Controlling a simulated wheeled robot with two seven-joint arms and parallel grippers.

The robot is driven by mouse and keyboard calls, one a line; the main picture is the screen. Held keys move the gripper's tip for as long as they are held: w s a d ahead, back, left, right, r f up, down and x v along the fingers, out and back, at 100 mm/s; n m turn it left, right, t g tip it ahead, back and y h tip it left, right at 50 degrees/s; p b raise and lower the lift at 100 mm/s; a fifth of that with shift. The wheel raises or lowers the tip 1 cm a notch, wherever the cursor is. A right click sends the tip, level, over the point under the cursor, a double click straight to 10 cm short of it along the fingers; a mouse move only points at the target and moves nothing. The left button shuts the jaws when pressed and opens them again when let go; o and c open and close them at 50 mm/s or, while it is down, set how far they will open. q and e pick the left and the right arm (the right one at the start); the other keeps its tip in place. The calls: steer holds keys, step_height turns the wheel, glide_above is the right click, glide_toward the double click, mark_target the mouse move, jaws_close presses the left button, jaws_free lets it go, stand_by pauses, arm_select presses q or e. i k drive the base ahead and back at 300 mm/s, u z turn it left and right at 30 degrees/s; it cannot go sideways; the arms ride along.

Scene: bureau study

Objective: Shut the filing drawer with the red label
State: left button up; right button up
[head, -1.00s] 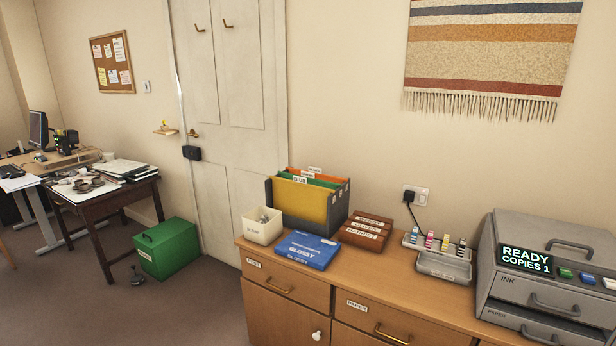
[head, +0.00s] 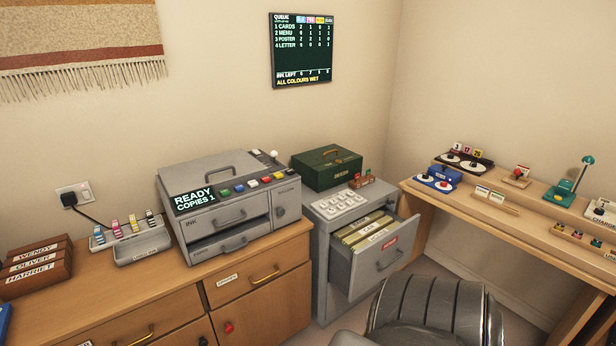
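The filing drawer with the red label (head: 384,262) is in the grey metal cabinet at the centre right of the head view. It is pulled out and stands open, its front facing the right and towards me. The red label (head: 390,243) is on the upper part of its front, above a grey handle (head: 389,260). Several tan folders with white tabs (head: 364,229) show inside. The cabinet (head: 325,262) stands between the wooden sideboard and the desk on the right. Neither of my grippers is in view.
A dark ribbed chair back (head: 428,306) stands in front of the drawer, at the lower right, close to it. The wooden sideboard (head: 262,312) with the grey printer (head: 225,205) is on the left. A wooden desk (head: 500,218) is on the right. Little floor shows.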

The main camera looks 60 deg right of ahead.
mark_target(364, 252)
steer(key=z, duration=2.25)
steer(key=k, duration=0.7)
steer(key=u, duration=0.5)
steer(key=k, duration=0.55)
steer(key=z, duration=0.5)
steer(key=i, duration=1.45)
steer(key=u, duration=0.65)
steer(key=i, duration=0.3)
steer(key=u, duration=0.25)
